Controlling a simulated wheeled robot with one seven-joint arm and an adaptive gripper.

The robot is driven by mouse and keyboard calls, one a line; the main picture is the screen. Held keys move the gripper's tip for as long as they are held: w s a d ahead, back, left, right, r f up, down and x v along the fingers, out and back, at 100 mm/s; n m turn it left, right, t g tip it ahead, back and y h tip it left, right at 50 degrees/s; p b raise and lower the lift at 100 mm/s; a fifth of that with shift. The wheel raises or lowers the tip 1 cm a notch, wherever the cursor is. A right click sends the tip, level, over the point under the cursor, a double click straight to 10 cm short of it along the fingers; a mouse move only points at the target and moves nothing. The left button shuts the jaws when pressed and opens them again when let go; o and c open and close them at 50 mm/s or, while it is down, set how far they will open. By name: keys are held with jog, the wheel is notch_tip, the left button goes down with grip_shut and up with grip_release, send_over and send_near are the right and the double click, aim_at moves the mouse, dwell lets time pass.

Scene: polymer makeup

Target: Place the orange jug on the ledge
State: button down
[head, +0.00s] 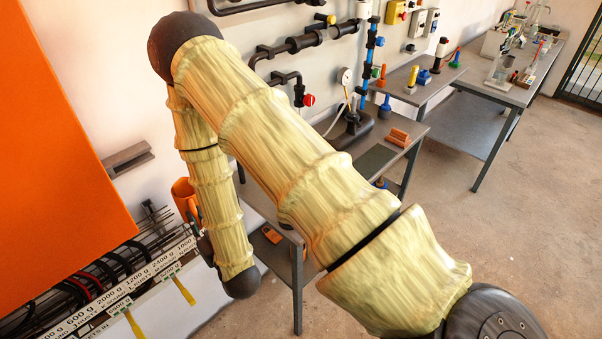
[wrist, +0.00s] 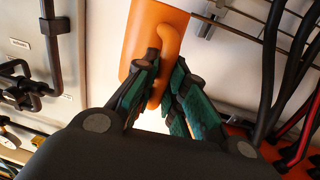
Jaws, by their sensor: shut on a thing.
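The orange jug (wrist: 143,36) is in the wrist view at the top middle, with its handle toward me. My gripper (wrist: 163,72) is shut on the jug's handle, with a green-padded finger on each side. In the head view the jug (head: 182,194) shows left of my forearm and is partly hidden by it. My gripper is mostly hidden there. A grey ledge (head: 127,158) sticks out from the white wall, above and left of the jug in the picture. Its visible top looks empty. The jug appears apart from the ledge.
An orange panel (head: 60,130) hangs at the left. Below it is a rack of dark rods and cables (head: 75,285) with weight labels. Pipes (head: 310,40) run along the wall. A grey workbench (head: 375,155) with several small items stands behind my arm.

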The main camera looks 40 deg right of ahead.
jog(key=w+d+f+m+g+h+b, duration=0.1)
jog(key=d+f+m+g+h+b, duration=0.1)
jog(key=d+m+g+h+b, duration=1.35)
jog(key=d+r+t+h+b, duration=0.25)
jog(key=d+r+b, duration=0.5)
jog(key=b, duration=0.65)
jog(key=shift+n+y, duration=0.45)
jog(key=shift+y, duration=0.05)
jog(key=shift+w+d+f, duration=0.1)
jog(key=shift+d+f, duration=0.15)
jog(key=shift+f, duration=1.6)
jog(key=shift+d+f, duration=0.3)
jog(key=shift+f, duration=1.5)
jog(key=shift+w+d+f, duration=0.1)
jog(key=shift+d+f, duration=0.15)
jog(key=shift+f, duration=1.6)
jog(key=shift+f, duration=0.1)
jog(key=c, duration=1.5)
grip_release()
